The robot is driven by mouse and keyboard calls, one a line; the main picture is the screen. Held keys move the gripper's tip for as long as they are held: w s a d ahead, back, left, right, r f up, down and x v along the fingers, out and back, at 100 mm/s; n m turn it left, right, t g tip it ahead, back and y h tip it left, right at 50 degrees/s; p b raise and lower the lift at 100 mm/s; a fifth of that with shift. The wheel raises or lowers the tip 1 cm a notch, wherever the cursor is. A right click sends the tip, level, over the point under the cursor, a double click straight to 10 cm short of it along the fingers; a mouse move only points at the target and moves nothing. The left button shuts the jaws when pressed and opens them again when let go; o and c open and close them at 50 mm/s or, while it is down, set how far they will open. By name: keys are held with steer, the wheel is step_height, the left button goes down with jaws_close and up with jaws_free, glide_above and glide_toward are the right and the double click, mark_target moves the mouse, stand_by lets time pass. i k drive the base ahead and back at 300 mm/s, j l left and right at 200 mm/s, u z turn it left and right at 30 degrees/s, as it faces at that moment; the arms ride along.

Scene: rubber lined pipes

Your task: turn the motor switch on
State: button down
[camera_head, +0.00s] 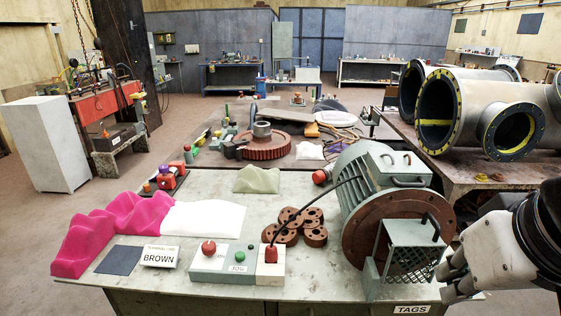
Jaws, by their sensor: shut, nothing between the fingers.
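A pale switch box (237,264) lies near the front edge of the workbench. It carries a red knob (208,248), a small green button (240,257) above a label that seems to read JOG, and a red fitting (271,253) at its right end. A black cable arches from that fitting to the large grey motor (365,172) with a rusty round flange. I cannot read the switch's on or off state. My gripper (446,282) is at the lower right, beside the bench's right end and well apart from the switch box. Its pale fingers are shut and empty.
A mesh guard (412,255) stands between my gripper and the switch box, with the motor behind it. Several brown rings (300,228) lie behind the box. A BROWN label (159,256) and pink shape (100,235) are left. Flanged pipes (480,115) lie behind right.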

mark_target(209, 247)
steer(key=i+j+u, duration=0.4)
steer(key=i+j, duration=0.3)
